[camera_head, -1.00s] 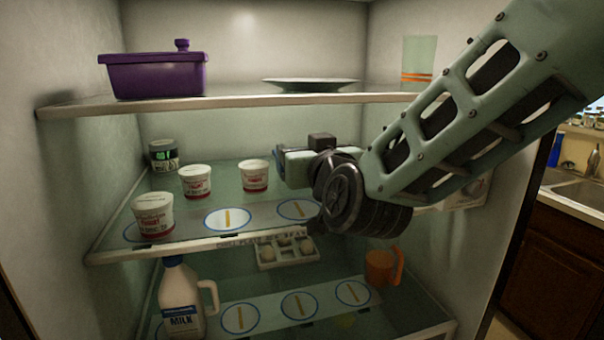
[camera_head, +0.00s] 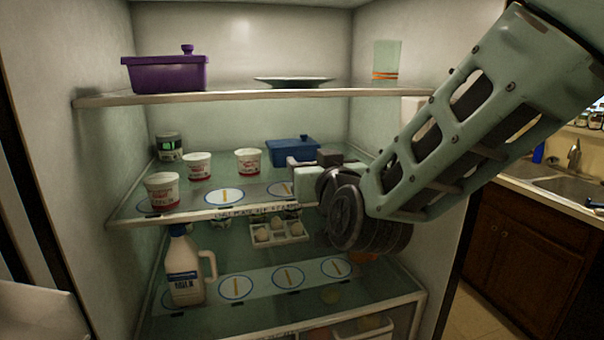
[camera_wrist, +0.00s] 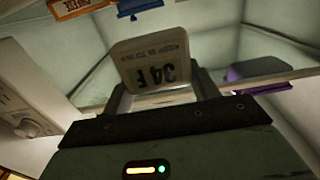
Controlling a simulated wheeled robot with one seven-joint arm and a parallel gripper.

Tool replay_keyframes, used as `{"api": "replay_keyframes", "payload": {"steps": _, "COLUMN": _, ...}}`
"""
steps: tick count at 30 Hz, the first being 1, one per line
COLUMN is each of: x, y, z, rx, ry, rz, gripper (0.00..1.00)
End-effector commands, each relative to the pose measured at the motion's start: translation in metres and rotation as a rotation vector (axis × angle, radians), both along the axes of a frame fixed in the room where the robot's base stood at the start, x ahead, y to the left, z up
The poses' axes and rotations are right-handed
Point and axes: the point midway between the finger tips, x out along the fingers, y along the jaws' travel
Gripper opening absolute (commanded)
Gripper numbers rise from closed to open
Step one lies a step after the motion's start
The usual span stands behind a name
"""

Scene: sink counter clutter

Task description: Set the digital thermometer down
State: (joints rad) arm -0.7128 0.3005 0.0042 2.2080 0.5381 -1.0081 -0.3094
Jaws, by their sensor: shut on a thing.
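The digital thermometer (camera_wrist: 158,62) is a pale, flat block with "34 F" upside down on its face in the wrist view. My gripper (camera_wrist: 160,88) is shut on it, with one finger at each side. In the head view my gripper (camera_head: 296,176) is at the right front of the middle shelf, in front of a blue lidded container. I cannot make out the thermometer there. I cannot tell whether it touches the shelf.
The middle shelf (camera_head: 160,216) holds yogurt cups (camera_head: 248,161), a dark jar (camera_head: 169,147) and the blue container (camera_head: 288,150). Below are a milk jug (camera_head: 184,270) and eggs (camera_head: 280,232). A purple pot (camera_head: 165,75) stands above.

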Motion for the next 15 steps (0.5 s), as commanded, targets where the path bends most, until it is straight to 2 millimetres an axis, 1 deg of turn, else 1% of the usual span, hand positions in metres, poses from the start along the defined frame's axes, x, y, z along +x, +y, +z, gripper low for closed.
{"api": "replay_keyframes", "payload": {"steps": 1, "x": 0.002, "y": -0.004, "z": -0.009, "rx": -0.002, "ry": 0.001, "rz": -0.011, "gripper": 0.37}}
{"api": "replay_keyframes", "payload": {"steps": 5, "x": 0.009, "y": -0.018, "z": -0.030, "rx": -0.004, "ry": 0.003, "rz": -0.049, "gripper": 0.37}}
{"api": "replay_keyframes", "payload": {"steps": 8, "x": 0.014, "y": -0.031, "z": -0.050, "rx": -0.004, "ry": 0.003, "rz": -0.085, "gripper": 0.37}}
{"api": "replay_keyframes", "payload": {"steps": 11, "x": 0.019, "y": -0.048, "z": -0.076, "rx": -0.006, "ry": 0.003, "rz": -0.130, "gripper": 0.37}}
{"api": "replay_keyframes", "payload": {"steps": 14, "x": 0.024, "y": -0.072, "z": -0.106, "rx": -0.009, "ry": 0.004, "rz": -0.185, "gripper": 0.37}}
{"api": "replay_keyframes", "payload": {"steps": 15, "x": 0.025, "y": -0.084, "z": -0.122, "rx": -0.011, "ry": 0.005, "rz": -0.213, "gripper": 0.37}}
